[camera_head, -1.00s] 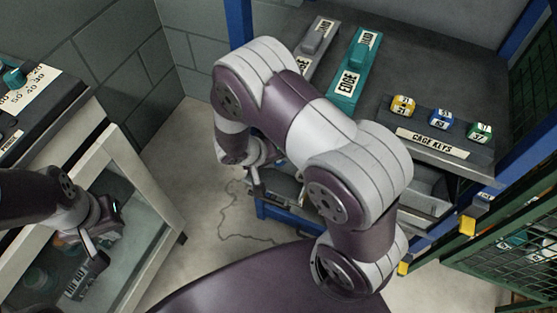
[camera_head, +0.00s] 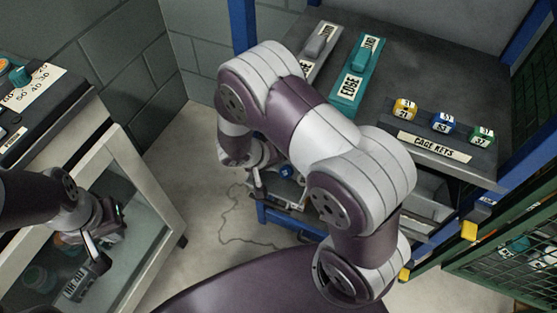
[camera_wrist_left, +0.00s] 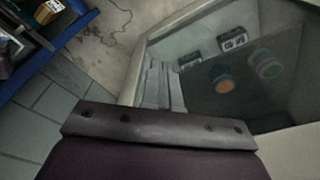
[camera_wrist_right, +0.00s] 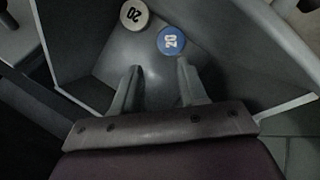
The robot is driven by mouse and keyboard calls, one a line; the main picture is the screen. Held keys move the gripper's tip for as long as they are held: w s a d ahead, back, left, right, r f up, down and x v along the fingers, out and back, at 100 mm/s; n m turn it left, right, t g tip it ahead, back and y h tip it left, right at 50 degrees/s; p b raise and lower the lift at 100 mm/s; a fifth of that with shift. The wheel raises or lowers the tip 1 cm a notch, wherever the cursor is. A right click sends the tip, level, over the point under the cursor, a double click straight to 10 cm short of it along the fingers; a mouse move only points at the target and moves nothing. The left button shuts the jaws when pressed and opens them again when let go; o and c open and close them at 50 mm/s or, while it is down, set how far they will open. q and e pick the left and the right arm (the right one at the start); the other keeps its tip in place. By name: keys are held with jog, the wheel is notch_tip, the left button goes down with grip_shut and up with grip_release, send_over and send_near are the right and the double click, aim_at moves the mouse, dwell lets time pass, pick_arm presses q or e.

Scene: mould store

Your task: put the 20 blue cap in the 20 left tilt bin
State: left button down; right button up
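The round blue cap marked 20 (camera_wrist_right: 171,41) lies on the floor of a grey bin (camera_wrist_right: 75,50) in the right wrist view. A cream cap marked 20 (camera_wrist_right: 134,15) lies beside it, to the left. My right gripper (camera_wrist_right: 158,72) is open and empty. Its fingers point into the bin, and the blue cap is just beyond the right fingertip. In the head view my right gripper (camera_head: 258,190) is low at the rack's left end, partly hidden by my arm. I cannot tell which bin is the left tilt bin.
A green mesh cage (camera_head: 520,240) stands at right. The glass-fronted cabinet (camera_head: 150,190) is at left. Floor (camera_head: 205,160) between them is mostly clear.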

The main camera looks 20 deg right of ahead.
jog(key=shift+p+v, duration=0.7)
jog(key=shift+v, duration=0.4)
jog(key=s+a+r+n+p, duration=0.1)
jog(key=a+r, duration=0.1)
jog(key=s+a+r+n+y, duration=0.1)
jog(key=s+a+r, duration=0.1)
jog(key=s+a+r+n+g+p, duration=0.1)
jog(key=a+r+n, duration=0.1)
jog(key=a+r, duration=0.1)
jog(key=shift+s+r+p, duration=0.1)
jog(key=shift+s+p, duration=0.15)
jog(key=shift+p, duration=0.1)
jog(key=s+d+r+m+y, duration=0.1)
jog(key=s+d+r+y, duration=0.45)
jog(key=r, duration=0.25)
pick_arm(q)
notch_tip(320, 180, up, 30)
jog(key=p, duration=2.5)
jog(key=shift+w+d+f+p, duration=0.15)
jog(key=shift+w+f+p, duration=0.1)
jog(key=shift+w+p, duration=0.15)
pick_arm(e)
notch_tip(320, 180, up, 27)
jog(key=w, duration=0.1)
jog(key=shift+d+f+m+t, duration=0.2)
jog(key=shift+d+m+t, duration=0.1)
jog(key=shift+d, duration=0.1)
